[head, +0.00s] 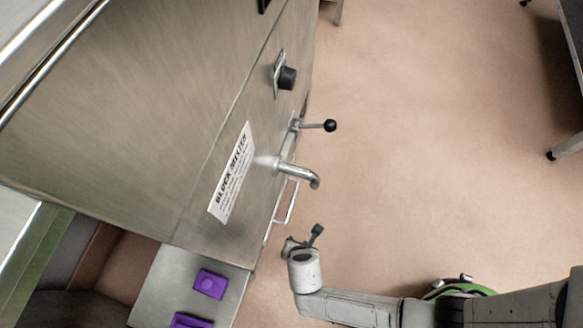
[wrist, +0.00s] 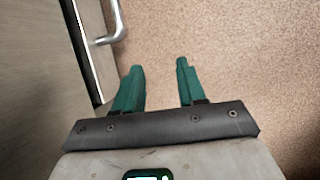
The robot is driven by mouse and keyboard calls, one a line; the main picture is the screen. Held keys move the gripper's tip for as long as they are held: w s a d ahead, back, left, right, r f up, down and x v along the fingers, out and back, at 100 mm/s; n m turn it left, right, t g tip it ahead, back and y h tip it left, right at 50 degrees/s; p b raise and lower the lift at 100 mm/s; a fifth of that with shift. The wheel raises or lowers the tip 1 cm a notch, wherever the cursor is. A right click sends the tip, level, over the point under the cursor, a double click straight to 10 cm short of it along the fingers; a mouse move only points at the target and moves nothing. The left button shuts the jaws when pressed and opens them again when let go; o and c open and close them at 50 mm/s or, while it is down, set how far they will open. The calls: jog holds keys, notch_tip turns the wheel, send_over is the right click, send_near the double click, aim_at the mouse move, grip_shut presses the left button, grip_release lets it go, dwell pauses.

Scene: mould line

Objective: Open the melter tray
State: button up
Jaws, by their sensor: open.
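The block melter (head: 130,110) is a brushed-steel cabinet with a white "BLOCK MELTER" label (head: 232,172), on the left of the head view. A slim bar handle (head: 287,203) sits low on its front edge, below a bent spout (head: 300,173); the tray itself cannot be made out apart from the front. My gripper (head: 303,238) is open and empty, just below and right of the bar handle, apart from it. In the wrist view its two green fingers (wrist: 160,66) are spread over bare floor, with a bent metal piece (wrist: 111,24) up and left, which may be the handle or spout.
A lever with a black ball (head: 329,126) and a black knob (head: 287,78) stick out from the melter's front. A steel surface with purple blocks (head: 210,284) lies below the melter. The floor (head: 430,130) to the right is clear, up to table legs (head: 565,147).

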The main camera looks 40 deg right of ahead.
jog(key=b, duration=0.3)
send_near(291, 205)
jog(key=x, duration=0.5)
jog(key=shift+w+d+f+b, duration=0.1)
jog(key=shift+w+f+b, duration=0.05)
jog(key=shift+f+b, duration=0.45)
jog(key=shift+b+x, duration=0.4)
jog(key=shift+x, duration=0.4)
jog(key=shift+c, duration=0.3)
grip_shut()
